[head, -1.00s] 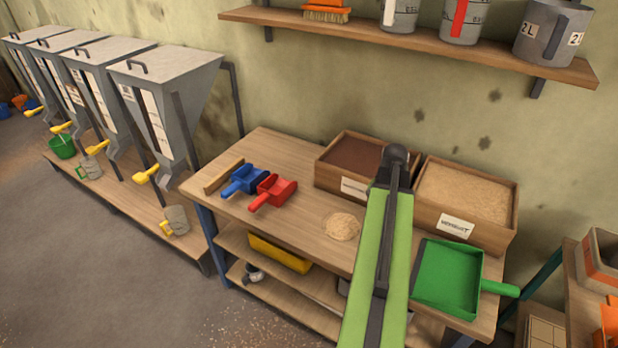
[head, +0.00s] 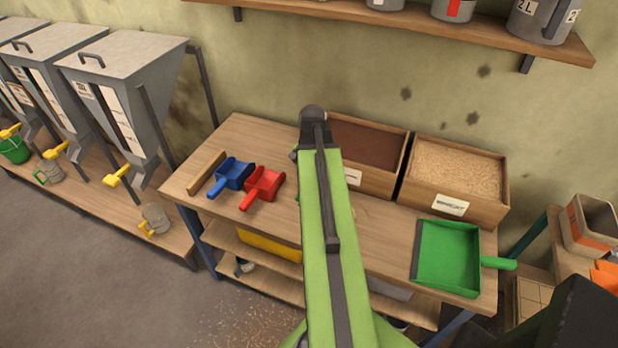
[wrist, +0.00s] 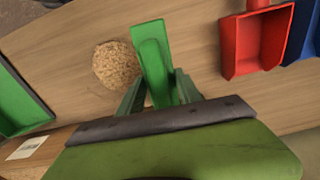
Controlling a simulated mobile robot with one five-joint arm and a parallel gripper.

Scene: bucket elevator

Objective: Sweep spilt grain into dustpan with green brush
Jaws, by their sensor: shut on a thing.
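In the wrist view, my gripper (wrist: 158,92) is shut on the green brush (wrist: 152,55), which points away from the fingers. The brush is just to the right of the tan pile of spilt grain (wrist: 116,65) on the wooden bench; I cannot tell whether they touch. Its bristles are not clear. The green dustpan (head: 447,255) lies at the right end of the bench in the head view and shows at the left edge of the wrist view (wrist: 14,100). In the head view my arm hides the gripper, the brush and nearly all the grain.
A red scoop (head: 262,187) and a blue scoop (head: 231,175) lie left of my arm. A box of brown grain (head: 368,150) and a box of pale grain (head: 458,170) stand along the bench's back. Bare bench lies between my arm and the dustpan.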

